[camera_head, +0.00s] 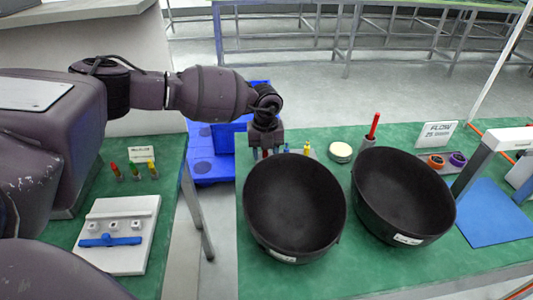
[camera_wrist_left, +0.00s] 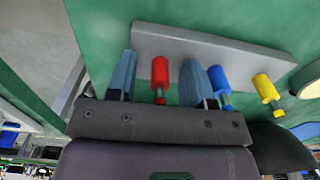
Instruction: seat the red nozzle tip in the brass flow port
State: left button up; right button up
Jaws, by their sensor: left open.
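The red nozzle tip (camera_wrist_left: 160,74) stands on a grey rack (camera_wrist_left: 215,47) in the left wrist view, with a blue tip (camera_wrist_left: 217,78) and a yellow tip (camera_wrist_left: 266,88) to its right. My left gripper (camera_wrist_left: 157,82) is open, its two fingers on either side of the red tip, with gaps visible. In the head view my left gripper (camera_head: 267,153) points down behind the near bowl, and I cannot make out the red tip there. An orange-ringed port (camera_head: 436,161) and a purple-ringed one (camera_head: 458,159) sit by the FLOW sign (camera_head: 437,134); I cannot tell which is brass.
Two deep black bowls (camera_head: 293,208) (camera_head: 403,195) fill the front of the green table. A red-handled tool (camera_head: 374,126) and a round pale-topped container (camera_head: 341,152) stand behind them. A blue mat (camera_head: 495,213) lies at right. A left-hand table holds a white fixture (camera_head: 118,258).

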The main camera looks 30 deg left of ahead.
pick_arm(q)
jog(key=shift+r, duration=0.15)
jog(key=shift+c, duration=0.7)
jog(key=c, duration=0.7)
grip_shut()
jog(key=shift+r, duration=0.15)
notch_tip(320, 180, up, 10)
jog(key=shift+r+p, duration=0.25)
jog(key=shift+p, duration=0.85)
notch_tip(320, 180, up, 9)
jog(key=p, duration=0.1)
pick_arm(e)
notch_tip(320, 180, up, 3)
jog(key=shift+d, duration=0.15)
